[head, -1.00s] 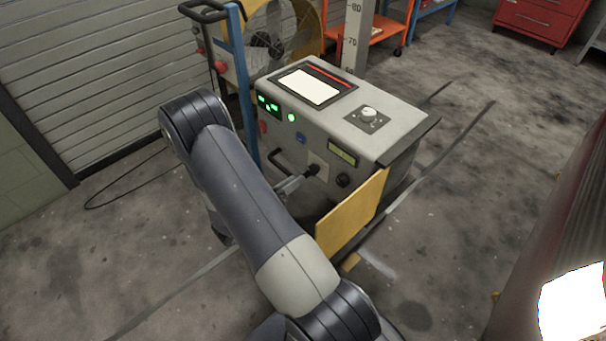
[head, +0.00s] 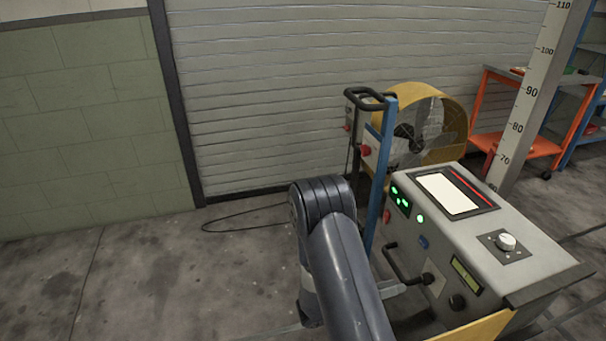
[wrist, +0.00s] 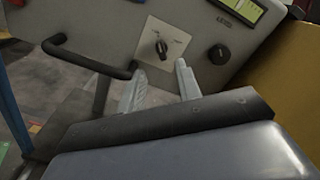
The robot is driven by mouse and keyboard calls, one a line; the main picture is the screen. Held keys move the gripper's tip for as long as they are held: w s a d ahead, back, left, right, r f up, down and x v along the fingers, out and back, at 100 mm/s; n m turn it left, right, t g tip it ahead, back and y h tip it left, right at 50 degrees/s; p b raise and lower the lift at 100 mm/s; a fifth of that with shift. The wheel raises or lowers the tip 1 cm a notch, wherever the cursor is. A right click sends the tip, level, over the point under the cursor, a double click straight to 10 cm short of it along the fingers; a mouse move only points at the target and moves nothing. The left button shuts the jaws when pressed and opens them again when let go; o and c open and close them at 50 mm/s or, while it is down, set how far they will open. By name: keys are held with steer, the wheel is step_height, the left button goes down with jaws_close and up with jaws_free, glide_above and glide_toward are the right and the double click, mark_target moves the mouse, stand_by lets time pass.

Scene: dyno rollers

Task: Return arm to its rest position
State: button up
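My arm (head: 345,270) reaches from the bottom edge of the head view toward the front of a grey console (head: 520,235). My gripper (wrist: 160,68) is open in the wrist view, its two pale fingers apart with nothing held between them. A small dark rotary switch (wrist: 162,46) on a cream plate (wrist: 175,32) lies just beyond the fingertips, in line with the gap. Whether a finger touches the panel I cannot tell. In the head view the gripper is partly hidden behind my arm, close to the console front.
A black bar handle (wrist: 85,62) is left of the fingers and a round black knob (wrist: 218,54) right. A yellow panel (wrist: 290,65) stands at the right. A blue post (head: 382,170) and yellow fan (head: 445,120) stand behind. The floor at left (head: 150,270) is clear except for a cable.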

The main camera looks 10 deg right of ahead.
mark_target(423, 278)
steer(key=d, duration=0.9)
steer(key=shift+w+d, duration=0.15)
steer(key=shift+w, duration=0.2)
